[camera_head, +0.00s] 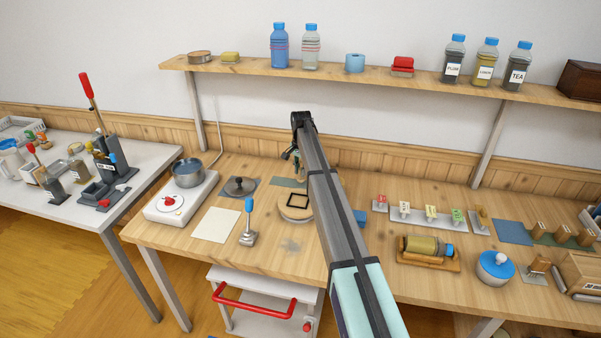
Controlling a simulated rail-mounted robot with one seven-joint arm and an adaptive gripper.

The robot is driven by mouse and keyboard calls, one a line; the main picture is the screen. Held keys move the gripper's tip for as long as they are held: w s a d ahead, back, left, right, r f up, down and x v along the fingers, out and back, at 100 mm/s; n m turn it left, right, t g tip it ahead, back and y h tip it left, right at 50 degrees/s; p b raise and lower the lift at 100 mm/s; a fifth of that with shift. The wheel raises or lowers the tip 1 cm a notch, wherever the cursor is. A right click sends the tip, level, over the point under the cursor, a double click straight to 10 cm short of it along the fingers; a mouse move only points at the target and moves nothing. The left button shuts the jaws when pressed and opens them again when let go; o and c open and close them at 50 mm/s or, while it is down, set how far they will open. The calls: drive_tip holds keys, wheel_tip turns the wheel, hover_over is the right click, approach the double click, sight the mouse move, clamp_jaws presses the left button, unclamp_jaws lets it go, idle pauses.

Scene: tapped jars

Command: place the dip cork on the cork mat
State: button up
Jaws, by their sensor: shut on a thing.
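My gripper (292,156) is at the far end of my arm, above the back middle of the workbench. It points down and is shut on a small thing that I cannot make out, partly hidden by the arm. I cannot tell whether it is the dip cork. A round, tan, cork-like disc (284,209) with a dark square frame on it lies below, partly behind my arm. A flat grey-green mat (287,182) lies behind it. I cannot tell for sure which of these is the cork mat.
A hot plate (161,207) with a pot (187,173) stands at left. A blue-handled tool (249,222) stands near the front. A shelf (375,79) runs above.

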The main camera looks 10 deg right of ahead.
drive_tip(key=shift+f, duration=0.9)
drive_tip(key=shift+f, duration=0.15)
drive_tip(key=o, duration=0.8)
wheel_tip(320, 180, up, 12)
drive_tip(key=b, duration=0.3)
drive_tip(key=shift+r, duration=0.2)
